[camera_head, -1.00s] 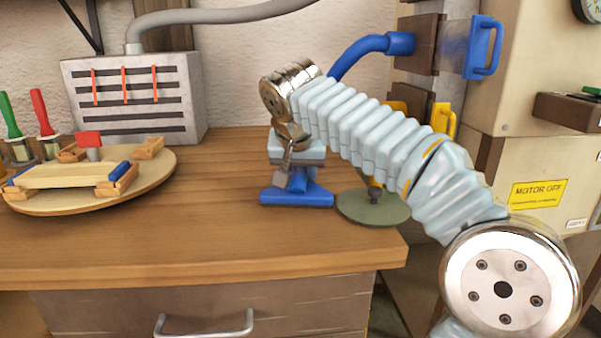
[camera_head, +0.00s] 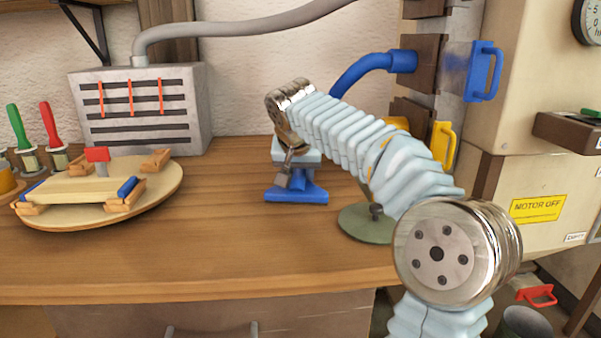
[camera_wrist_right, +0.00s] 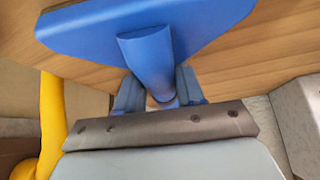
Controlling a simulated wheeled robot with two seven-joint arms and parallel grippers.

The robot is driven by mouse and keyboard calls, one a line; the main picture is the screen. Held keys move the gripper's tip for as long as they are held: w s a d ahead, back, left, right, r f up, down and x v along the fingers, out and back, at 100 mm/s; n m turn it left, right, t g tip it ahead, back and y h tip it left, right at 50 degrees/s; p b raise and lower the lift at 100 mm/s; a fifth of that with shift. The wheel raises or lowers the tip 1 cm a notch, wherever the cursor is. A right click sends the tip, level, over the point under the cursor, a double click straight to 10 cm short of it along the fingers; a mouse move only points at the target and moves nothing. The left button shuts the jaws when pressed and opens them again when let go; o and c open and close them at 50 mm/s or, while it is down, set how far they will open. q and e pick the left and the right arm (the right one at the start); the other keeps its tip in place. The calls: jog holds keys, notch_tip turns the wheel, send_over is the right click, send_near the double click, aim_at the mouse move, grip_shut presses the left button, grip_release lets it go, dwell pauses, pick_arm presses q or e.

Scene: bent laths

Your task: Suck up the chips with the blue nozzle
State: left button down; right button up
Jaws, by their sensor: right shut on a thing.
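The blue nozzle (camera_head: 296,191) has a wide, flat mouth and is low over the wooden bench, right of its middle. I cannot tell whether it touches the top. My right gripper (camera_head: 294,168) is shut on its neck from above. The wrist view shows the nozzle (camera_wrist_right: 150,35) with its neck between the fingers of the gripper (camera_wrist_right: 158,90). A blue hose (camera_head: 362,73) runs from the wall fitting down behind my right arm. I cannot make out any chips. My left gripper is out of view.
A round board (camera_head: 160,191) with wooden blocks lies left on the bench (camera_head: 220,230). A slotted grey box (camera_head: 195,110) stands behind it. A green disc (camera_head: 362,225) sits right of the nozzle. The bench between board and nozzle is clear.

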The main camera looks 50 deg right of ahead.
jog(key=shift+d, duration=0.1)
notch_tip(320, 180, up, 2)
jog(key=shift+w+r+p, duration=0.1)
jog(key=shift+r+p, duration=0.15)
jog(key=shift+p, duration=0.8)
jog(key=shift+r, duration=1.8)
jog(key=shift+r, duration=1.5)
